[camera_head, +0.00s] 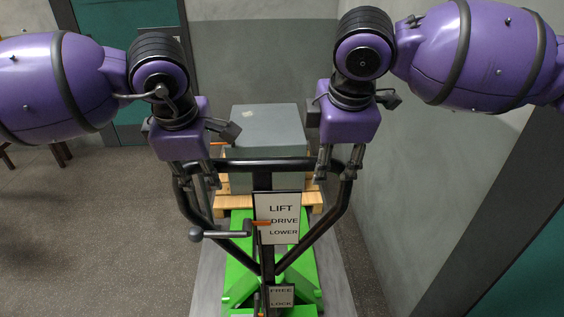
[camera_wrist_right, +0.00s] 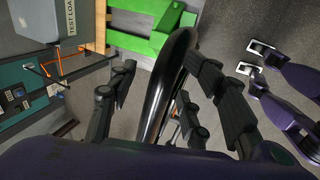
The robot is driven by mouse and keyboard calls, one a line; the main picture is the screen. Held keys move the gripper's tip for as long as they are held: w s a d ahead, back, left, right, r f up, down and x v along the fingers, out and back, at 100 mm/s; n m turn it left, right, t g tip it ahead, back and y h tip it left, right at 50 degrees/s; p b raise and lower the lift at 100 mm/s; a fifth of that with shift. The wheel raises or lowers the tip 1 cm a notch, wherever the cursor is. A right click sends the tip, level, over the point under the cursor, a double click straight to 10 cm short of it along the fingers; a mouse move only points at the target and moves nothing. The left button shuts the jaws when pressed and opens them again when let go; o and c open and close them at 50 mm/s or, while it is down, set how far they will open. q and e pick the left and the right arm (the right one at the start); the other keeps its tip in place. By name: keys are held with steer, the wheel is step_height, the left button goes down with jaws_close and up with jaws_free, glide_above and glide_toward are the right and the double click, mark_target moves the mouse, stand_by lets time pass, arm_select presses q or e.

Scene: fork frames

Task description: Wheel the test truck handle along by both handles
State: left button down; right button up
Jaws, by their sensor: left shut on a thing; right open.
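The truck's black tubular handle frame (camera_head: 325,236) stands upright in front of me, with a crossbar on top and two arms converging downward. My left gripper (camera_head: 197,184) is shut on the frame's left upper side. My right gripper (camera_head: 337,176) is at the right upper side, its fingers open on either side of the tube. In the right wrist view the black tube (camera_wrist_right: 170,85) runs between the spread fingers. The green truck (camera_head: 240,285) is below, partly hidden by the handle and its signs.
A grey box (camera_head: 265,125) sits on a wooden pallet (camera_head: 307,199) beyond the handle. A sign (camera_head: 279,218) reads LIFT, DRIVE, LOWER; a lever (camera_head: 215,234) sticks out left. A wall (camera_head: 400,170) stands close on the right. Open floor (camera_head: 90,235) lies left.

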steer(key=shift+x, duration=1.15)
steer(key=shift+w, duration=0.2)
steer(key=shift+w, duration=0.1)
